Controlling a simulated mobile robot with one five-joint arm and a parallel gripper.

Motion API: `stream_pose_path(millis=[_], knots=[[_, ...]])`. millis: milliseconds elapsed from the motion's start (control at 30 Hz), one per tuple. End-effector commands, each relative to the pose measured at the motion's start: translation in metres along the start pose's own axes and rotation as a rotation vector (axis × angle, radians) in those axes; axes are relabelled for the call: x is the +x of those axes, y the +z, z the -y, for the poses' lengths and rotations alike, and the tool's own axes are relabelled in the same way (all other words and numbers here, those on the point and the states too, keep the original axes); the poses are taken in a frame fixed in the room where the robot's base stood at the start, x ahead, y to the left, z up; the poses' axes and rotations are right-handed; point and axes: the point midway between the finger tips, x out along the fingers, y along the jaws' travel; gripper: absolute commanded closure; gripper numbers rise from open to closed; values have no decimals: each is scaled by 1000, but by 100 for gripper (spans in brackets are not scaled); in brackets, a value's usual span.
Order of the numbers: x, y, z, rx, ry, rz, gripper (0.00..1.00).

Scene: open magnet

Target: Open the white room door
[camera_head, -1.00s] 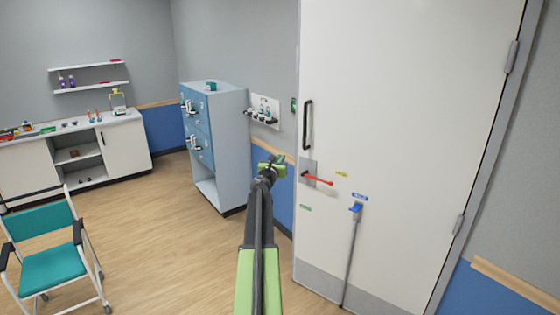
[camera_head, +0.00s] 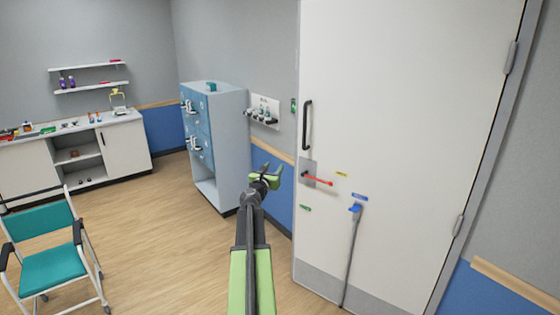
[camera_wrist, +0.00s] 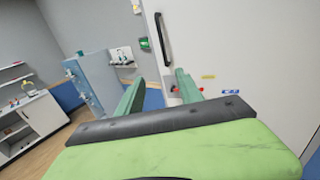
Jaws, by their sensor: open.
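The white room door (camera_head: 410,120) stands at the right in the head view and looks shut. It has a black vertical pull bar (camera_head: 307,125) and, below that, a red lever handle (camera_head: 318,180) on a grey plate. My gripper (camera_head: 266,172) is open and empty, left of the lever and apart from it in the picture. In the wrist view my two green fingers (camera_wrist: 157,88) are spread, with the pull bar (camera_wrist: 163,40) beyond them at the top. The lever is mostly hidden behind the right finger there; a bit of red shows beside it.
A blue-fronted cabinet (camera_head: 222,140) stands left of the door. A blue-headed stick (camera_head: 352,255) leans against the door's lower part. A teal chair (camera_head: 50,265) is at the lower left, before a white counter (camera_head: 125,145). The wooden floor between is clear.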

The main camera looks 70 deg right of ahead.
Motion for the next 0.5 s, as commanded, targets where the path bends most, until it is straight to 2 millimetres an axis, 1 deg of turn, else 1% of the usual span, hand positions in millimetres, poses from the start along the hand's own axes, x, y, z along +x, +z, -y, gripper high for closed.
stream_pose_path(millis=[33, 100, 200, 333, 500], knots=[[-20, 0, 2, 0, 1, 0, 57], [-38, 0, 2, 0, 0, 0, 57], [-60, 0, 1, 0, 1, 0, 57], [-78, 0, 0, 0, -1, 0, 57], [-85, 0, -1, 0, -1, 0, 57]])
